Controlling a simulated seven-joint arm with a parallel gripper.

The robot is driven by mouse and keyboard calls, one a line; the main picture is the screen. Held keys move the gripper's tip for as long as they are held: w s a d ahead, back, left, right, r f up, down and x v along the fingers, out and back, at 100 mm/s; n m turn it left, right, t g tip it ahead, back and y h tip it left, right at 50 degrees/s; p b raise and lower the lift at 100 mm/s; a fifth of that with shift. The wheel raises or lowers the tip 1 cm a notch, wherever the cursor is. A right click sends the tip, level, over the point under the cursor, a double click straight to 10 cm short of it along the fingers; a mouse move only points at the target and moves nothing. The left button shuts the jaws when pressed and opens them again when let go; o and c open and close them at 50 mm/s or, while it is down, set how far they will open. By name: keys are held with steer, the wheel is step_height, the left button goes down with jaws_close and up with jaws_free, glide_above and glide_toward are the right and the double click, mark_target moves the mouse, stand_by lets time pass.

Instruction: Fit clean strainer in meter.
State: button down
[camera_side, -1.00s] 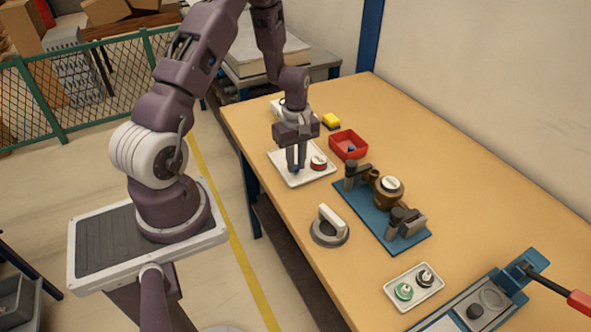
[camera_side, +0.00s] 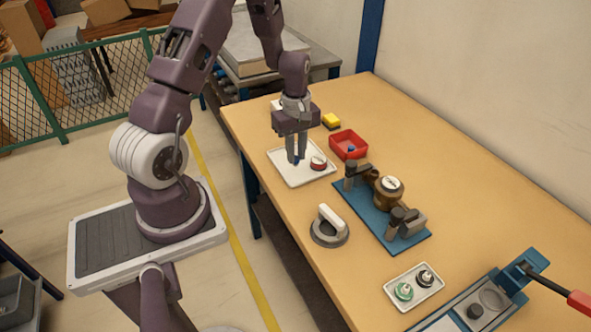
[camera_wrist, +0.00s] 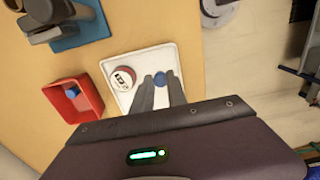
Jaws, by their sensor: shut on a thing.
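My gripper (camera_side: 297,160) is shut on a small blue strainer (camera_wrist: 159,77), held at the fingertips over the white tray (camera_side: 290,178). In the side view the strainer is mostly hidden by the fingers. The brass meter (camera_side: 378,199) with a pale round top sits on a blue plate (camera_side: 369,219) to the right, between dark clamps. A second small blue piece (camera_wrist: 72,93) lies in the red bin (camera_side: 338,142); I cannot tell whether it is a strainer.
A round red-rimmed part (camera_side: 318,163) stands on the white tray beside my fingers. A handled grey disc (camera_side: 329,230) is in front of the plate. A small tray with green and black parts (camera_side: 399,305) lies nearer.

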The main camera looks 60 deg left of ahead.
steer(key=shift+r, duration=2.35)
steer(key=shift+w+d+r, duration=0.4)
steer(key=shift+w+d, duration=2.05)
steer(key=shift+w+d+r, duration=0.35)
steer(key=shift+w+d, duration=2.1)
steer(key=shift+d, duration=0.05)
steer(key=shift+w+d+r, duration=0.4)
steer(key=shift+w+d, duration=2.05)
steer(key=shift+f, duration=0.3)
steer(key=shift+f, duration=0.35)
steer(key=shift+f, duration=1.35)
